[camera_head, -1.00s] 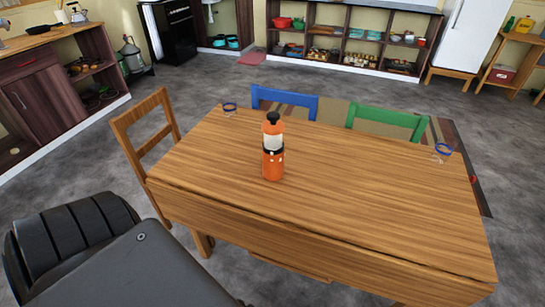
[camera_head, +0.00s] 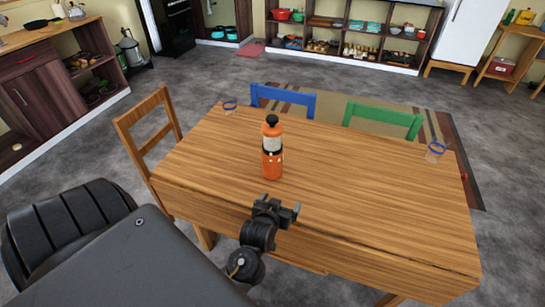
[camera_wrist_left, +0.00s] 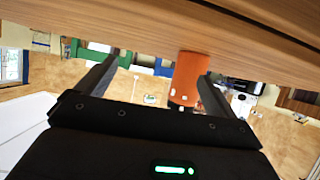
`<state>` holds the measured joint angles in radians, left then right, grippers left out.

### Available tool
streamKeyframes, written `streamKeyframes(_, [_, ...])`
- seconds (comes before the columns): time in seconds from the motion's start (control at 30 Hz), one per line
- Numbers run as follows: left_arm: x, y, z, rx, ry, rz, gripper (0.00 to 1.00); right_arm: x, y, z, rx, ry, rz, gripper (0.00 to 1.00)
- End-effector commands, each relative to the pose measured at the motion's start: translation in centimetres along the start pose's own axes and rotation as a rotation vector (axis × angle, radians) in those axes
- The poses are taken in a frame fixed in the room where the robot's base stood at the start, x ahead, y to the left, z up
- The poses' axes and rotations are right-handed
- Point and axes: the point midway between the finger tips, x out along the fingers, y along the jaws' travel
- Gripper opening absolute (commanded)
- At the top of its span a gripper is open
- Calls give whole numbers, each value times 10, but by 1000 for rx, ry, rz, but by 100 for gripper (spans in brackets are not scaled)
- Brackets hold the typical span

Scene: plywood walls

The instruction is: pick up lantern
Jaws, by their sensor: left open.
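The orange lantern (camera_head: 272,160) with a clear middle and a black top stands upright on the wooden table (camera_head: 370,190), left of the table's middle. My left gripper (camera_head: 278,207) is at the table's near edge, in front of the lantern and apart from it in the head view. It is open and empty. In the left wrist view the lantern's orange body (camera_wrist_left: 188,76) shows upside down beyond the right finger of my left gripper (camera_wrist_left: 150,75), and its upper part is hidden. My right gripper is not in view.
A wooden chair (camera_head: 150,140), a blue chair (camera_head: 283,99) and a green chair (camera_head: 383,119) surround the table. The tabletop around the lantern is clear.

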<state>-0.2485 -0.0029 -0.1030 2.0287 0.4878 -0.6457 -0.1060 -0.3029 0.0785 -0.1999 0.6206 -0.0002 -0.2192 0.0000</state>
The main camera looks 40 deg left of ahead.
Motion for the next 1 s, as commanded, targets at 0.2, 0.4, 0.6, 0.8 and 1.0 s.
streamKeyframes(0.2, [27, -20, -43, -56, 222, -165, 93, 0, 4, -1, -1, 1, 4, 97])
streamKeyframes(0.4, [35, -38, -77, -69, 405, -332, 93, -1, 4, -1, -1, 0, 5, 97])
streamKeyframes(0.6, [33, -45, -88, -65, 469, -395, 93, -1, 4, -1, -1, 0, 5, 97])
streamKeyframes(0.8, [46, -51, -97, -61, 471, -395, 93, -4, 3, -2, -1, 0, 4, 97])
streamKeyframes(1.0, [71, -62, -109, -61, 469, -394, 93, -8, 2, -3, 0, 1, 2, 97])
